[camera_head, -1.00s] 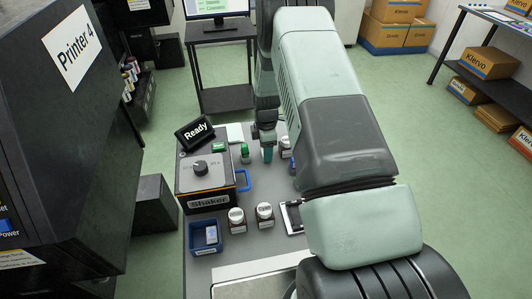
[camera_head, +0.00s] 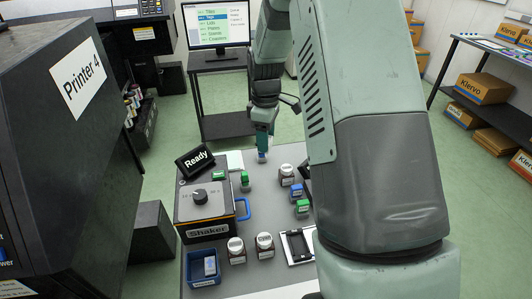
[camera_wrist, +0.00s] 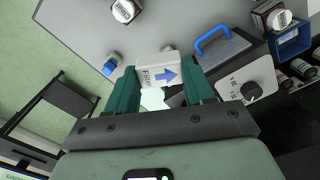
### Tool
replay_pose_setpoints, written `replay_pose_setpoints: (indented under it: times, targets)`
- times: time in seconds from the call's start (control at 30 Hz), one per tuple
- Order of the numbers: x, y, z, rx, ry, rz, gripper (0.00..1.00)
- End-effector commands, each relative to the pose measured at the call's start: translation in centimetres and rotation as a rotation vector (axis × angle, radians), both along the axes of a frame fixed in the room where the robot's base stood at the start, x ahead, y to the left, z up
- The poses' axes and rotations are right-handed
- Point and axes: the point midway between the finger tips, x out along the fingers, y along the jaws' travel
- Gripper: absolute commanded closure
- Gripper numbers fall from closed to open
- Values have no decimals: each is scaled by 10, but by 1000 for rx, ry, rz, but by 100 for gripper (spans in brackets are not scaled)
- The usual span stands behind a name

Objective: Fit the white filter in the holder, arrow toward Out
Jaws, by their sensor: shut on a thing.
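The white filter (camera_wrist: 160,72) is between the green fingers of my gripper (camera_wrist: 160,92) in the wrist view. Its label and a blue arrow face the camera, and the arrow points right in that view, toward the shaker side. In the head view my gripper (camera_head: 262,152) is above the far part of the table, with a small part of the filter (camera_head: 262,158) showing below the fingers. A holder marked Out cannot be made out; a black-framed fixture (camera_head: 299,246) lies at the near right of the table, partly beside my arm.
The shaker (camera_head: 205,210) with a blue handle stands at the left. Bottles with white lids (camera_head: 265,245), a blue tray (camera_head: 204,266) and small green-topped blocks (camera_head: 302,207) stand about. The grey table (camera_head: 262,210) is bare in the middle.

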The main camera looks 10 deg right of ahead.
Motion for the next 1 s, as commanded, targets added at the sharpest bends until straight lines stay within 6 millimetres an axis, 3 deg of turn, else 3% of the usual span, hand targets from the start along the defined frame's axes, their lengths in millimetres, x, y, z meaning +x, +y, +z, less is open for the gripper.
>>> replay_pose_setpoints:
  times: [0.03, 0.2, 0.33, 0.43, 0.57, 0.8, 1.0]
  targets:
    - [-7, 1, 22, -2, -8, -100, 78]
    - [-40, 6, 79, 1, -9, -487, 78]
    - [-68, 9, 107, 4, -6, -786, 78]
    - [-86, 8, 107, 10, 4, -1027, 78]
    - [-105, 1, 72, 17, 22, -1363, 78]
    - [-149, -22, -31, 16, 42, -2016, 78]
    - [-192, -36, -86, 2, 22, -2435, 78]
